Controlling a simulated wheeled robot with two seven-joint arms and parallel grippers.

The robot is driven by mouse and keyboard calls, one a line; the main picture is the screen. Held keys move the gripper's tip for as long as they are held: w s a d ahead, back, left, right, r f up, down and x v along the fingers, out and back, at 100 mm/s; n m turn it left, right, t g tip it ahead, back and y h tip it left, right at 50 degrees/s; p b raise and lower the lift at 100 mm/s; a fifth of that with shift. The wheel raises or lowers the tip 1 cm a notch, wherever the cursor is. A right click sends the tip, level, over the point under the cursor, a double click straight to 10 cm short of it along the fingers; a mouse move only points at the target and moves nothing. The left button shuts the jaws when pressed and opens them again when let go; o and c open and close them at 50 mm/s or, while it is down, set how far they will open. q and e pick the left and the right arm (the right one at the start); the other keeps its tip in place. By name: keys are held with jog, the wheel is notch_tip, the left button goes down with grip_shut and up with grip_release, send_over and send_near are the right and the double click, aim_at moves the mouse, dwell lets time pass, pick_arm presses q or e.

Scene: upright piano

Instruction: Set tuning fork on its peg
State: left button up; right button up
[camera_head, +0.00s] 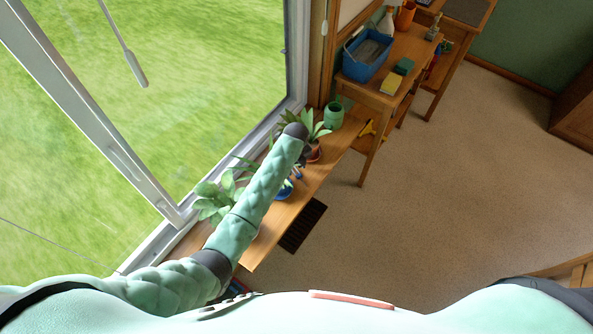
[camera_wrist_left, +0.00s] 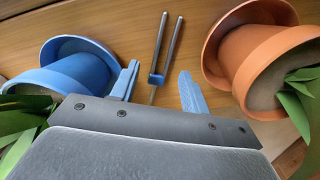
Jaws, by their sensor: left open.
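The tuning fork (camera_wrist_left: 172,47) shows in the left wrist view as two thin grey metal prongs with a small blue piece at their base and a thin stem below it. My left gripper (camera_wrist_left: 158,72) is open, with one blue finger on each side of the fork's lower part. I see a gap on both sides and no grip on it. I cannot tell whether the fork stands or lies. In the head view my left arm reaches down over the plant shelf, and the fork cannot be made out there. I cannot make out a peg. My right gripper is not in view.
A blue pot (camera_wrist_left: 85,66) and an orange pot (camera_wrist_left: 231,47), both with plants, flank the gripper closely. The wooden shelf (camera_head: 262,240) runs below the window. A table (camera_head: 412,46) with a blue bin (camera_head: 348,67) stands beyond. The carpet to the right is clear.

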pick_arm(q)
jog(key=shift+f, duration=0.65)
jog(key=shift+f, duration=0.1)
grip_shut()
